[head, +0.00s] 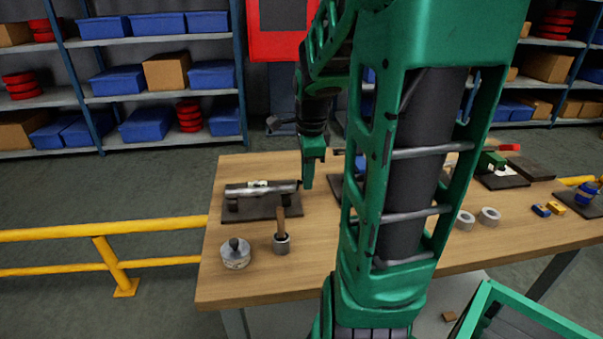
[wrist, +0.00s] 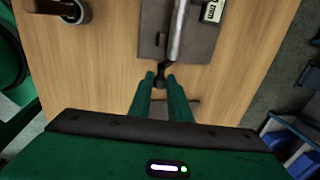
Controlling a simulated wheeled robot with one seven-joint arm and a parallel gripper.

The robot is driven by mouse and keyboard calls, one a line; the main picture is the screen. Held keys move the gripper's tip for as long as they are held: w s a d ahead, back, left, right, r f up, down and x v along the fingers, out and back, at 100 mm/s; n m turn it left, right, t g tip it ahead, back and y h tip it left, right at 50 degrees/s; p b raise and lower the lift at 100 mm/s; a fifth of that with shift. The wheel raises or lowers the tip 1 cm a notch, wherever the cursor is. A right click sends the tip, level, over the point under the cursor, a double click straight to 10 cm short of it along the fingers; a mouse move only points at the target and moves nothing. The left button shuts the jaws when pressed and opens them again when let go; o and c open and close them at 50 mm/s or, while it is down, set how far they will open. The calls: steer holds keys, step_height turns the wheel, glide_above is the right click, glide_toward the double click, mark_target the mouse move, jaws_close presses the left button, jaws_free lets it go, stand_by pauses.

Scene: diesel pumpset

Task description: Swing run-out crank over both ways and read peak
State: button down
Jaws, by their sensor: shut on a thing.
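The run-out rig is a grey shaft (head: 262,189) lying across supports on a dark plate (head: 235,213) at the left of the table. In the wrist view the shaft (wrist: 179,32) runs away from me, and a small dark crank (wrist: 160,70) sits at its near end. My gripper (wrist: 161,80) is shut on the crank's end between its green fingertips. In the head view my gripper (head: 307,184) points down at the shaft's right end. A white readout marked mm (wrist: 213,11) is cut off at the top of the wrist view; its number cannot be read.
A wooden-handled tool stands in a round cup (head: 281,246) in front of the plate, beside a round metal piece with a knob (head: 235,257). Two metal rings (head: 488,216) lie to the right. My arm hides the table's middle. A yellow rail (head: 150,227) runs at left.

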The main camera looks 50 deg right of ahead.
steer(key=shift+s+a+f+t+h, duration=0.25)
steer(key=shift+t+h, duration=0.15)
steer(key=shift+t, duration=0.15)
steer(key=shift+s+a+f+t+h, duration=0.25)
steer(key=shift+t+h, duration=0.15)
steer(key=shift+t, duration=0.15)
steer(key=c, duration=1.6)
jaws_free()
steer(key=shift+c, duration=0.2)
steer(key=shift+s, duration=0.1)
steer(key=v, duration=1)
steer(key=shift+a+r, duration=0.15)
steer(key=shift+r, duration=0.05)
steer(key=shift+s, duration=0.1)
